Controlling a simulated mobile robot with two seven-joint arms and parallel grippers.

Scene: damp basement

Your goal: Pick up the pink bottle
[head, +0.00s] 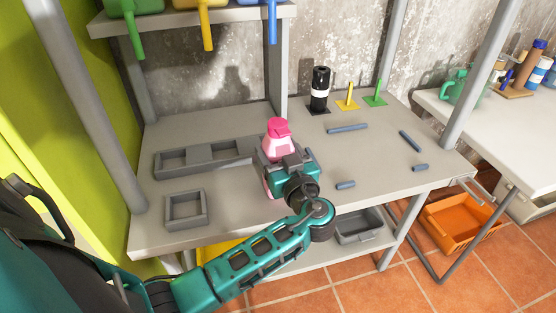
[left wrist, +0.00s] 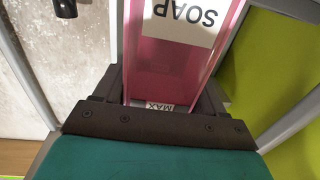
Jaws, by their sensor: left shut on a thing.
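The pink bottle (head: 277,136) has a darker pink cap and stands out above my left gripper (head: 287,168) in the head view, over the grey workbench. In the left wrist view the pink bottle (left wrist: 172,68) fills the middle, with a white label reading SOAP upside down. My left gripper (left wrist: 165,100) is shut on the bottle, with a dark finger on each side of it. The bottle's lower part is partly hidden by the gripper in the head view. I cannot tell whether its base touches the bench. My right gripper is not in view.
On the grey workbench (head: 235,215) lie a long grey tray (head: 172,163), a small square tray (head: 186,209) and several grey bars. A black bottle (head: 320,90) and yellow and green upright pegs stand at the back. A shelf (head: 175,20) overhangs the back left.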

